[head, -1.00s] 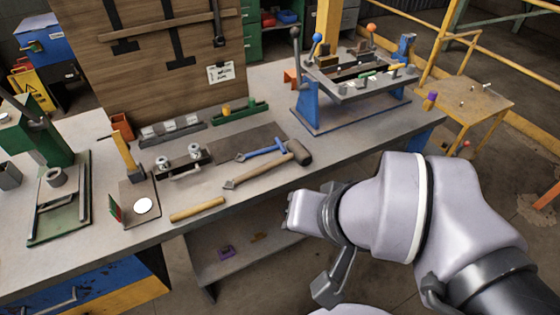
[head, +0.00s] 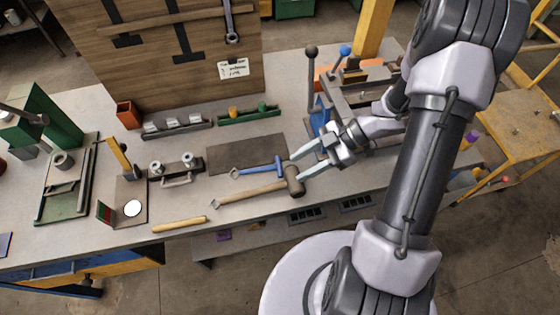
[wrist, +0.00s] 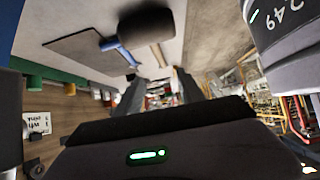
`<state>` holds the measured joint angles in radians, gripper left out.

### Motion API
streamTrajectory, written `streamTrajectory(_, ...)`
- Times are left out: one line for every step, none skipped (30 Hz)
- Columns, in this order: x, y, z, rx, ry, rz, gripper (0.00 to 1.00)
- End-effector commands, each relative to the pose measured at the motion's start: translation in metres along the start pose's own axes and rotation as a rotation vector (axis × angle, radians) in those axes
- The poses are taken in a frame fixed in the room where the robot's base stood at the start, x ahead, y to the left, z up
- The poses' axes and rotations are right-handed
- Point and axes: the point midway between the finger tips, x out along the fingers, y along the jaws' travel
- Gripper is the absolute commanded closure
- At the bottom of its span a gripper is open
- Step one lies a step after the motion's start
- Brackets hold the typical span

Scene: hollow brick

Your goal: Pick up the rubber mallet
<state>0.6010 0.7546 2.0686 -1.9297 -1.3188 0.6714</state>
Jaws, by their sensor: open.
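The rubber mallet lies on the grey workbench (head: 340,185), its dark head (head: 294,180) at the right and its wooden handle (head: 250,193) running left. A blue-handled tool (head: 262,167) lies just behind it, close to the head. My gripper (head: 297,166) is open and empty, with its fingers pointing left near the mallet head. From the head view I cannot tell its exact height over the bench.
A dark mat (head: 240,152) lies behind the tools. A yellow wooden stick (head: 180,224) lies near the front edge. A metal block with knobs (head: 175,168) stands left of the mat.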

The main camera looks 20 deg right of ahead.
Motion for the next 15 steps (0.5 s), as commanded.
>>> streamTrajectory(0.020,0.000,0.006,-0.001,0.000,-0.005,0.54)
streamTrajectory(0.030,-0.001,0.006,-0.001,0.001,-0.004,0.54)
streamTrajectory(0.043,0.000,0.007,-0.001,0.000,-0.004,0.54)
streamTrajectory(0.052,0.000,0.007,-0.001,0.000,-0.003,0.54)
streamTrajectory(0.061,0.000,0.007,-0.001,-0.001,-0.003,0.54)
streamTrajectory(0.072,0.000,0.007,-0.002,-0.001,-0.003,0.54)
streamTrajectory(0.079,0.000,0.006,-0.001,-0.002,-0.001,0.54)
streamTrajectory(0.085,0.001,0.006,-0.001,-0.002,-0.001,0.54)
streamTrajectory(0.092,0.001,0.005,-0.002,-0.002,0.000,0.54)
streamTrajectory(0.096,0.001,0.005,-0.002,-0.002,0.001,0.54)
streamTrajectory(0.099,0.001,0.004,-0.002,-0.002,0.001,0.54)
streamTrajectory(0.102,0.001,0.004,-0.001,-0.003,0.002,0.54)
streamTrajectory(0.105,0.002,0.004,-0.001,-0.003,0.002,0.54)
streamTrajectory(0.111,0.002,0.005,-0.001,-0.003,0.002,0.54)
streamTrajectory(0.120,0.002,0.007,-0.003,-0.003,0.001,0.54)
